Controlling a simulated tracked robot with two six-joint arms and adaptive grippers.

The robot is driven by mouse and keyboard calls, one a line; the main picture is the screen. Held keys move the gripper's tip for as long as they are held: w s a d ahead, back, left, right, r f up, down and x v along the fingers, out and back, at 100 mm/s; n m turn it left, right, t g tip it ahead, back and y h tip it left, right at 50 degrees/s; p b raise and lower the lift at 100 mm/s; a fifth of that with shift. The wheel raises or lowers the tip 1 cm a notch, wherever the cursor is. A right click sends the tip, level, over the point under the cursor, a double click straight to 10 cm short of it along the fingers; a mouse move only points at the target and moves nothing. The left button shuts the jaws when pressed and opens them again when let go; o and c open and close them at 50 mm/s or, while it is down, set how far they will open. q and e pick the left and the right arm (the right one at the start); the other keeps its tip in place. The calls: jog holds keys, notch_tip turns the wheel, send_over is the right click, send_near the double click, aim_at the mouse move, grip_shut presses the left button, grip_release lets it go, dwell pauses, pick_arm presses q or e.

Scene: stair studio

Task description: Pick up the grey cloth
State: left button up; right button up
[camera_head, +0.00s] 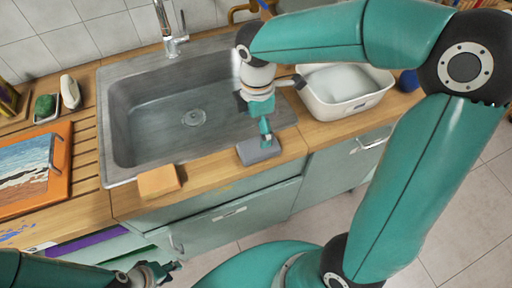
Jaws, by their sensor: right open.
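The grey cloth (260,151) is a small folded block on the wooden counter, at the front edge just right of the sink. My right gripper (266,139) points down over the cloth from above. Its fingertips are at or just above the cloth's top and hide a little of it; I cannot tell whether they touch. The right gripper is open. My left gripper (160,271) is low at the bottom left, in front of the cabinets and away from the cloth. Its fingers are too small and dark to tell whether they are open.
The grey sink (122,125) with a tap (167,30) lies behind and left of the cloth. A tan sponge-like block (158,181) sits on the front edge. A white tub (346,107) stands right of the cloth. An orange-framed board (62,135) lies at left.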

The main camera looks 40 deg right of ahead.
aim_at(258, 145)
jog(key=f, duration=0.4)
jog(key=s+f, duration=0.1)
jog(key=f, duration=0.1)
jog(key=shift+f, duration=0.15)
jog(key=shift+w+f, duration=0.1)
jog(key=shift+f, duration=0.45)
jog(key=c, duration=1.1)
jog(key=shift+r, duration=0.1)
notch_tip(258, 145, up, 20)
jog(key=p, duration=0.1)
